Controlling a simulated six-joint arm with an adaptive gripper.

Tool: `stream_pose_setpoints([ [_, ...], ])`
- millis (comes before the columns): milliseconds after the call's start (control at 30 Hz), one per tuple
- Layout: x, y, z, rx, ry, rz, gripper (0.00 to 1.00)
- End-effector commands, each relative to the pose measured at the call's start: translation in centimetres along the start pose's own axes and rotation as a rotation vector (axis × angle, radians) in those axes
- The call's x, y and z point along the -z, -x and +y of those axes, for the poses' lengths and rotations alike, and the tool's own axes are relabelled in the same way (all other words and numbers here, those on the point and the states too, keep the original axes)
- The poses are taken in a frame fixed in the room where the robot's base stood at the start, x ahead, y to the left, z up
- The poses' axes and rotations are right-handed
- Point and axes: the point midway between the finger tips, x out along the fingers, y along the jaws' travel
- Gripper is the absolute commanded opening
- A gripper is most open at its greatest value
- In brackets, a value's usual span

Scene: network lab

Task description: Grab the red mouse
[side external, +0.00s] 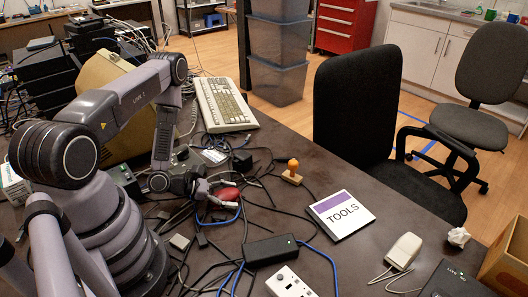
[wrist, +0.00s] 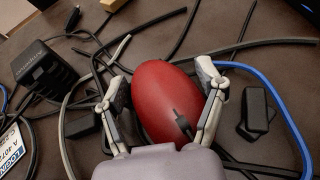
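The red mouse (wrist: 165,92) is a smooth oval with a dark wheel strip at its near end. It lies on the dark table among cables. My gripper (wrist: 166,85) is low over it, with one finger on each side of the mouse. A narrow gap shows at the left finger; the right finger is very close to the mouse, and I cannot tell whether it touches. In the side external view the mouse (side external: 227,194) shows between the fingertips of my gripper (side external: 230,192), partly hidden by them.
Loose black and grey cables and a blue cable (wrist: 272,90) surround the mouse. A black adapter (wrist: 46,75) and a small dark block (wrist: 256,108) flank it.

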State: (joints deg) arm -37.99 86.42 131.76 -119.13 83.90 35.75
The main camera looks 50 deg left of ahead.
Motion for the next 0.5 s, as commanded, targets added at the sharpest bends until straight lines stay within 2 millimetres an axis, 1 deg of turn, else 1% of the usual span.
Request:
stream_pose_setpoints([
  [33, -0.01, 0.01, 0.00, 0.000, 0.000, 0.000, 0.59],
  [333, 0.02, 0.02, 0.01, 0.000, 0.000, 0.001, 0.20],
  [500, 0.03, 0.02, 0.02, 0.000, -0.001, 0.001, 0.19],
])
